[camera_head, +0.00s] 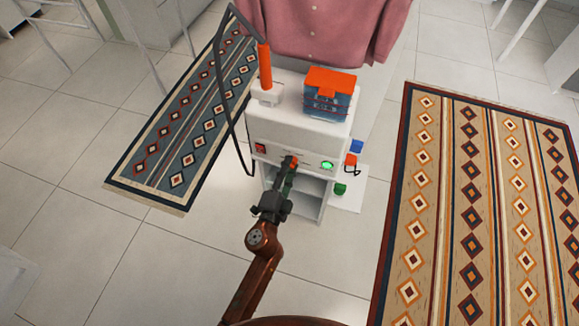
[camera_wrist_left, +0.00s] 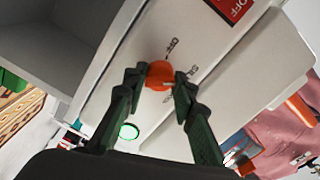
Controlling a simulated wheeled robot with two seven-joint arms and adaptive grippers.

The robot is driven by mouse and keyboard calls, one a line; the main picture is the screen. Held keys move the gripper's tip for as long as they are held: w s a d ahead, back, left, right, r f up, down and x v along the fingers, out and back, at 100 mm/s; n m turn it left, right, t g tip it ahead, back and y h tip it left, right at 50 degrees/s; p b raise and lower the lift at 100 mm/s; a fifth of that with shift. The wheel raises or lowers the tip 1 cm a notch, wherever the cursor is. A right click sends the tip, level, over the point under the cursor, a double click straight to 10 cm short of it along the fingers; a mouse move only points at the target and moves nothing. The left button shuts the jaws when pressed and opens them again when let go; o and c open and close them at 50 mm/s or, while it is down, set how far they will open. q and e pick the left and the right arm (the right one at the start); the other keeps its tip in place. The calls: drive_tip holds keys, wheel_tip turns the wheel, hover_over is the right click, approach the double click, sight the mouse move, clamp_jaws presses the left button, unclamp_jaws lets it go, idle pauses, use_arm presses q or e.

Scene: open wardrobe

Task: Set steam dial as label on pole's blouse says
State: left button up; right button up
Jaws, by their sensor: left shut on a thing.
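The orange steam dial (camera_wrist_left: 159,75) is on the white front panel of the steam unit (camera_head: 298,138). My left gripper (camera_wrist_left: 160,80) is shut on the dial, with one finger on each side of it. In the head view, this gripper (camera_head: 288,172) reaches the panel between the red switch (camera_head: 261,148) and the green light (camera_head: 326,165). A pink blouse (camera_head: 325,38) hangs behind the unit. I see no readable label on it. My right gripper is not in view.
On the unit stand an orange-handled steam wand (camera_head: 265,66) with a dark hose and a blue box (camera_head: 328,100) with an orange lid. Small blue, orange and green items are at its right. Patterned rugs (camera_head: 470,200) lie either side. The tiled floor in front is clear.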

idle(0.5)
use_arm(q)
drive_tip(key=o, duration=1.1)
drive_tip(key=shift+o, duration=0.2)
drive_tip(key=shift+s, duration=0.1)
drive_tip(key=v, duration=1.2)
